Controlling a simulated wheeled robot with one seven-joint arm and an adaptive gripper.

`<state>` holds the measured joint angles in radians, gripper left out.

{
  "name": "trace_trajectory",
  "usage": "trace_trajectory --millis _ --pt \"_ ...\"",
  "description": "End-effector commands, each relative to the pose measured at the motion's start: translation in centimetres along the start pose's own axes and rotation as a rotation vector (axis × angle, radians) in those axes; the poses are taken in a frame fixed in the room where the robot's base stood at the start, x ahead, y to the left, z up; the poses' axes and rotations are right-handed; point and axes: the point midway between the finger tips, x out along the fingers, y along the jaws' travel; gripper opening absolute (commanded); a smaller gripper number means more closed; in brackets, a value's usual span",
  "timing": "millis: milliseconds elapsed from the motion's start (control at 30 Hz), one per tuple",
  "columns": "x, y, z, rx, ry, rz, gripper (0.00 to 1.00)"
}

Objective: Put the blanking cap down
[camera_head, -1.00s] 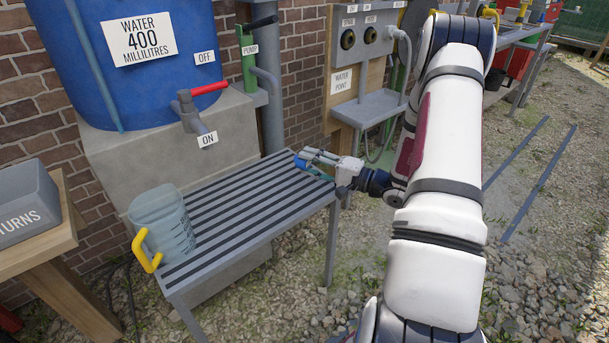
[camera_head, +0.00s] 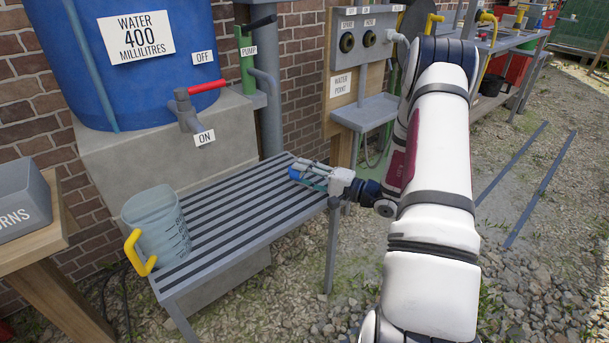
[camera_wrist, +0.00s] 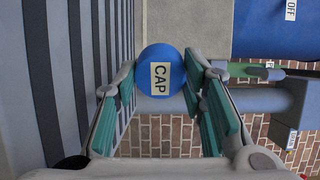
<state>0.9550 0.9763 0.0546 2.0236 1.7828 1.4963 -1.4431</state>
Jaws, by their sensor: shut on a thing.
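The blue blanking cap (camera_wrist: 166,80) with a "CAP" label is between the fingertips of my gripper (camera_wrist: 160,85) in the wrist view. My gripper is shut on it. In the head view the cap (camera_head: 295,174) shows as a small blue piece at the tip of my gripper (camera_head: 300,173), over the far right end of the slatted bench (camera_head: 225,222). The bench slats fill the left of the wrist view. I cannot tell whether the cap touches the slats.
A clear jug (camera_head: 163,226) with a yellow handle stands on the bench's near left end. A blue water tank (camera_head: 140,60) with a red-levered tap (camera_head: 195,95) stands behind. The water point (camera_head: 345,110) is at the back. The bench's middle is clear.

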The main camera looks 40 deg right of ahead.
Motion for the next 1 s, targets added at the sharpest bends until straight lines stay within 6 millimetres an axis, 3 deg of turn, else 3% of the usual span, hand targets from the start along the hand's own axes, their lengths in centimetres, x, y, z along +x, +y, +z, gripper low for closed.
trace_trajectory --millis 400,433,500,1000 --pt "-0.01 0.75 0.01 0.000 0.000 0.000 0.02" --pt "-0.01 0.74 0.01 0.000 0.000 0.000 0.44" --pt "-0.01 0.75 0.00 0.000 0.000 0.000 0.58" --pt "-0.10 0.85 0.01 0.003 0.002 0.007 0.58"
